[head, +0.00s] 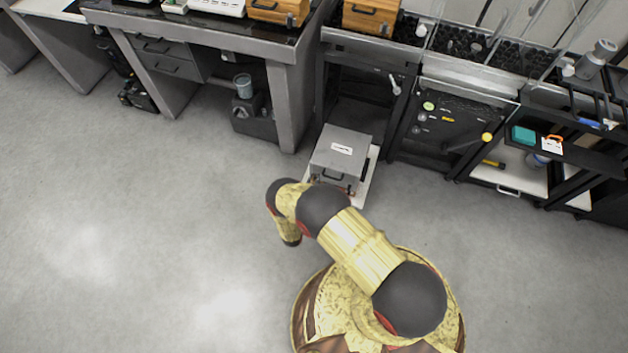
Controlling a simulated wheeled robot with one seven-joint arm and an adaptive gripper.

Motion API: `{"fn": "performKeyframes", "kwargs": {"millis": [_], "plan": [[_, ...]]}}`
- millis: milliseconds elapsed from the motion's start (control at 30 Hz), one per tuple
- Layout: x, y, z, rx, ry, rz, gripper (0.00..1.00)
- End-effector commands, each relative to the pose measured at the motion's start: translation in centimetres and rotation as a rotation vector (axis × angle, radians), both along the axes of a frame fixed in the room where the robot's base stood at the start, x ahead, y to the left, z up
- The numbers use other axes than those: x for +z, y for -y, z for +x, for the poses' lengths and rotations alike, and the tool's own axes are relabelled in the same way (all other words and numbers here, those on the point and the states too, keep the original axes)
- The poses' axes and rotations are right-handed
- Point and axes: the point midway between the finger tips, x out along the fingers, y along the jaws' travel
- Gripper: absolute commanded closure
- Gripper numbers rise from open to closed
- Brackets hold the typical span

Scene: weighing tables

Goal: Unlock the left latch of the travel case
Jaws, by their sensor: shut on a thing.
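A grey case (342,150) with a white label on its lid is the likely travel case. It sits shut on a low white board (369,172) in front of the dark bench. A dark handle (331,178) shows on its near face. Small reddish spots lie at the near face, but they are too small to tell as latches. My arm bends over the floor just in front of the case and covers part of its near left corner. My gripper is not visible; the arm hides the area where it could be. The left latch cannot be made out.
Wooden boxes (371,16) stand on the benches behind. A grey table leg (289,105) stands to the left of the case. A dark cabinet (447,126) stands to the right. The floor (130,220) at the left is clear.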

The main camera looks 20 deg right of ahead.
Motion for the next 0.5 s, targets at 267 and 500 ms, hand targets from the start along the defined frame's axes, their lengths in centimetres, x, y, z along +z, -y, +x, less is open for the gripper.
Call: {"fn": "performKeyframes", "kwargs": {"millis": [267,500], "plan": [[-0.01,-0.01,0.0,0.0,0.0,0.0,1.0],[0.0,0.01,-0.01,0.001,0.023,0.032,1.0]]}}
